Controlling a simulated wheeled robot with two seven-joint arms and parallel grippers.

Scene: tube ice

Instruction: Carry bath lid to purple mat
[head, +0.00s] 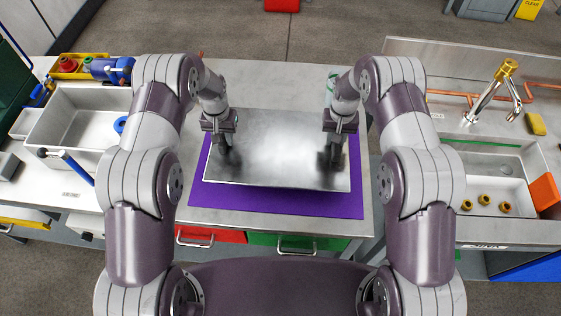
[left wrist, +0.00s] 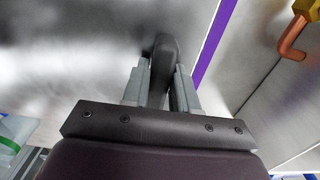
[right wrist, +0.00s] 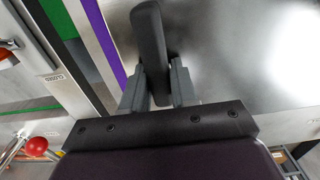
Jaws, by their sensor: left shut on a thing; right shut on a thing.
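The bath lid (head: 280,150) is a shiny flat metal plate, seen over the purple mat (head: 275,201) on the middle table in the head view. Purple shows along the lid's front and sides. I cannot tell whether the lid touches the mat. My left gripper (head: 225,152) is shut on the lid's dark left handle (left wrist: 163,65), near the lid's left edge. My right gripper (head: 332,152) is shut on the dark right handle (right wrist: 149,40), near the right edge. The lid also fills much of the left wrist view (left wrist: 80,50) and the right wrist view (right wrist: 240,50).
A metal basin (head: 80,127) stands on the left counter, with a blue ring (head: 121,125) and a blue device (head: 110,69) near it. A sink (head: 500,180) with a brass-topped faucet (head: 497,88) is at the right. Red (head: 210,236) and green (head: 297,243) drawers face the front.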

